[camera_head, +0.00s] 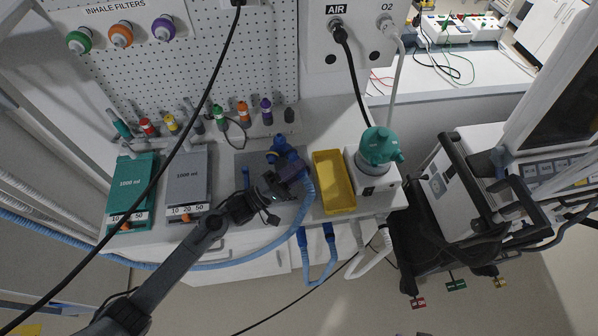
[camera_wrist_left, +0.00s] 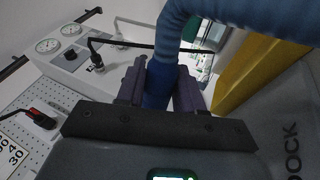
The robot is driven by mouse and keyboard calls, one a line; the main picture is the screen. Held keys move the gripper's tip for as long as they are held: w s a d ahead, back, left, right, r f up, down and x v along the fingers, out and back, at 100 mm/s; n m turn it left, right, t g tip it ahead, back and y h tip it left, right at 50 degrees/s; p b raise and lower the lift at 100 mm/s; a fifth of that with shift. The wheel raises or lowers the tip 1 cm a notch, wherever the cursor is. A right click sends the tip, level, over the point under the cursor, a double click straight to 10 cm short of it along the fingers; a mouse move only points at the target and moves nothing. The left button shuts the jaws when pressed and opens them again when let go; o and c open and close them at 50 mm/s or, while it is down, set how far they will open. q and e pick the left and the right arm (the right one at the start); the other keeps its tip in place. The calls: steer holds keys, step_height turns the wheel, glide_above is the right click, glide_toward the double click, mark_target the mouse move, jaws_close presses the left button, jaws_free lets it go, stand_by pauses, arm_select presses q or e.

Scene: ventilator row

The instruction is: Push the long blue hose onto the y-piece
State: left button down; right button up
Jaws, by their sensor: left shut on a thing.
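My left gripper (camera_head: 288,174) is over the grey dock pad and shut on the dark blue end cuff of the long blue hose. In the left wrist view the cuff (camera_wrist_left: 160,84) sits between the two fingers. The long blue hose (camera_head: 272,243) bends down from the gripper, over the counter's front edge and away to the left. A dark blue fitting (camera_head: 281,147), which looks like the y-piece, stands just behind the gripper. The gripper partly covers this area, so I cannot tell whether cuff and fitting touch. My right gripper is in neither view.
A yellow tray (camera_head: 333,182) stands close right of the gripper, with a green-topped humidifier (camera_head: 378,150) beyond. Green (camera_head: 133,185) and grey (camera_head: 187,180) test lungs lie left. A short blue hose (camera_head: 318,272) hangs in front. A black cable crosses the head view at left.

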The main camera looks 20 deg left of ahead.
arm_select(q)
steer(key=shift+w+a, duration=0.45)
steer(key=shift+a, duration=0.05)
steer(key=shift+w+a, duration=0.1)
steer(key=shift+a, duration=0.05)
stand_by(0.8)
steer(key=c, duration=1)
jaws_free()
steer(key=o, duration=0.4)
steer(key=shift+c, duration=0.2)
